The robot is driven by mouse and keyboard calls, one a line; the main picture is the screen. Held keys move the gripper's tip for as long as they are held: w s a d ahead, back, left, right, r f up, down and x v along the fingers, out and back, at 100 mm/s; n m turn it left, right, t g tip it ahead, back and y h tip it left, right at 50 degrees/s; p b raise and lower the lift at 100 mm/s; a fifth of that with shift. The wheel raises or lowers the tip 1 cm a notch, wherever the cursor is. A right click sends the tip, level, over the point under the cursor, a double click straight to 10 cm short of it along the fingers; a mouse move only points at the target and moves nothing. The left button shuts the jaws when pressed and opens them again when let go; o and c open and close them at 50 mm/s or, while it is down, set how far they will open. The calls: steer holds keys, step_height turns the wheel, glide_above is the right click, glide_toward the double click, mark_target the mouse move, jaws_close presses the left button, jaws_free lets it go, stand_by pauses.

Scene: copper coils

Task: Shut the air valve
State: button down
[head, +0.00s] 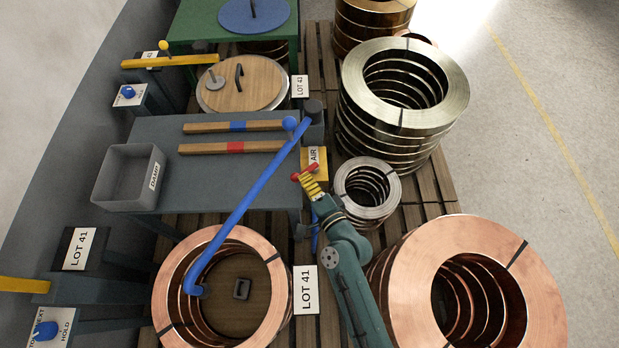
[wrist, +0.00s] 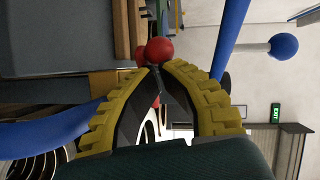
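The air valve is a yellow block (head: 320,178) with a white AIR label, at the right end of the grey bench in the head view. Its red handle (head: 303,172) lies right at the tips of my gripper (head: 308,180). In the wrist view a round red knob (wrist: 160,50) shows just beyond the tips of my gripper (wrist: 157,69). The two yellow ribbed fingers come together at their tips, with almost no gap. I see nothing clearly held between them. I cannot tell whether the tips touch the red handle.
A blue bent bar (head: 245,205) runs just left of my gripper, from the bench's right end to a copper coil (head: 170,290). A small silver coil (head: 367,166) stands close on the right. The grey bench (head: 160,130) holds a grey bin (head: 115,185) and two wooden bars.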

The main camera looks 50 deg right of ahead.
mark_target(297, 174)
steer(key=shift+w+a, duration=0.1)
steer(key=shift+w, duration=0.15)
steer(key=shift+w+p, duration=0.5)
steer(key=shift+w, duration=0.85)
stand_by(1.6)
stand_by(0.9)
